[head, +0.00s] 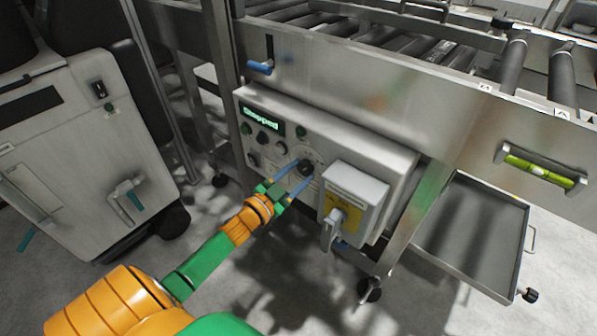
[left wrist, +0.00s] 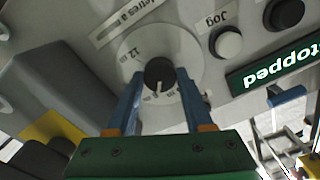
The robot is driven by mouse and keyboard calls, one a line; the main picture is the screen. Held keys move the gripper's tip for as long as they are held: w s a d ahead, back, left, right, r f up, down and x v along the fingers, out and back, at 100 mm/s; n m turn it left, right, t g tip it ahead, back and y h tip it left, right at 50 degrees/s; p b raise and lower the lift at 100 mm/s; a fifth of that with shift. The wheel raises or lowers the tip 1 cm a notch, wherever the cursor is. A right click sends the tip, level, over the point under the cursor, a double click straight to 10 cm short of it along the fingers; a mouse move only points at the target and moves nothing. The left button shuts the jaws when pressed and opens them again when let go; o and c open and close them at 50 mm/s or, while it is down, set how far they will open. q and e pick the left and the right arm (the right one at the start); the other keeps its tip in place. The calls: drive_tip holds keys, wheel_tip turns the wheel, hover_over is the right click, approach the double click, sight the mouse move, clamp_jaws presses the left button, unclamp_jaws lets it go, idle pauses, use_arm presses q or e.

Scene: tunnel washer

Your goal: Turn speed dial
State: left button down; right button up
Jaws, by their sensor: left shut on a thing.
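The speed dial (head: 306,167) is a black round knob with a pale printed scale around it, on the grey control panel (head: 385,160). In the left wrist view the dial (left wrist: 159,73) shows between my fingers, with a white pointer line and numbers partly hidden by the fingers. My left gripper (head: 299,174) is shut on the dial, its blue fingers (left wrist: 160,88) on either side of the knob. The green display (head: 262,119) reads "Stopped"; it shows upside down in the left wrist view (left wrist: 275,66). My right gripper is not in view.
A grey box with a yellow label (head: 354,190) juts out right of the dial. Buttons (head: 281,147) sit left of the dial, including one labelled Jog (left wrist: 228,43). A roller conveyor (head: 400,45) runs above. A metal tray (head: 470,235) stands at right, a white machine (head: 85,165) at left.

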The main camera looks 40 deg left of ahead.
use_arm(q)
drive_tip(key=shift+m, duration=1.1)
drive_tip(key=shift+c, duration=1.5)
unclamp_jaws()
drive_tip(key=shift+s, duration=0.1)
drive_tip(key=s+p, duration=0.1)
drive_tip(key=s, duration=0.6)
drive_tip(key=shift+a, duration=0.3)
